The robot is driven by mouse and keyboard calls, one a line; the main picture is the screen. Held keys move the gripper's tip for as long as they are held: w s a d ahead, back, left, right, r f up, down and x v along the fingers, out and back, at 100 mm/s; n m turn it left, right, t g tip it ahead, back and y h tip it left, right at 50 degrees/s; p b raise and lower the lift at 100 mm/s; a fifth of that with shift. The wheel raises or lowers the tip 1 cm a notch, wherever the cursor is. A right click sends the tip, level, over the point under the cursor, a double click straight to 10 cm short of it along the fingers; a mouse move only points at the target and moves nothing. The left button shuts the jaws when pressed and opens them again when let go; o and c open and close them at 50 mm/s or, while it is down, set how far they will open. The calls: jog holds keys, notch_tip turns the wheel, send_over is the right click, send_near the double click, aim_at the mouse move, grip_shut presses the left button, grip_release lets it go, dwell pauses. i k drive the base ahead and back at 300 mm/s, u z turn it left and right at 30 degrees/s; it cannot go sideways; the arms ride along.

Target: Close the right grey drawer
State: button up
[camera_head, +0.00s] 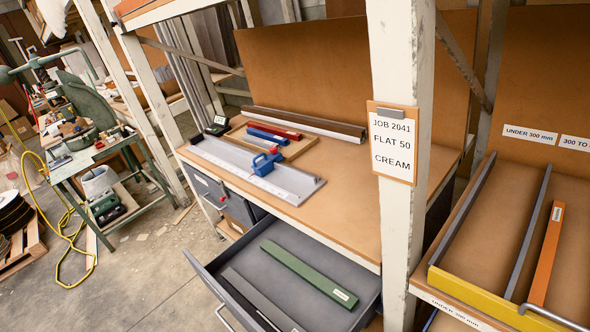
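A grey drawer (205,272) under the wooden bench is pulled far out at the bottom centre. It is the right one of the grey drawers in view. A green bar (308,272) with a white label and darker grey bars (262,303) lie flat inside it. Its bar handle (224,318) shows on the front at the lower left, partly cut off by the picture's bottom edge. Another grey drawer (205,190), further left under the bench, looks shut. My gripper is not in view.
A white post (400,80) with a job card (393,142) stands right of the drawer. A yellow-edged rack (480,297) with an orange bar (547,255) is at right. The benchtop holds a cutting guide (255,170). A yellow hose (68,235) lies left; floor before the drawer looks clear.

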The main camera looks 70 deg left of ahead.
aim_at(310, 309)
jog(key=u, duration=1.8)
jog(key=k, duration=0.75)
jog(key=u, duration=0.5)
jog(key=i, duration=0.5)
jog(key=z, duration=0.05)
jog(key=k, duration=0.5)
jog(key=z, duration=0.45)
jog(key=i, duration=0.9)
jog(key=u, duration=0.15)
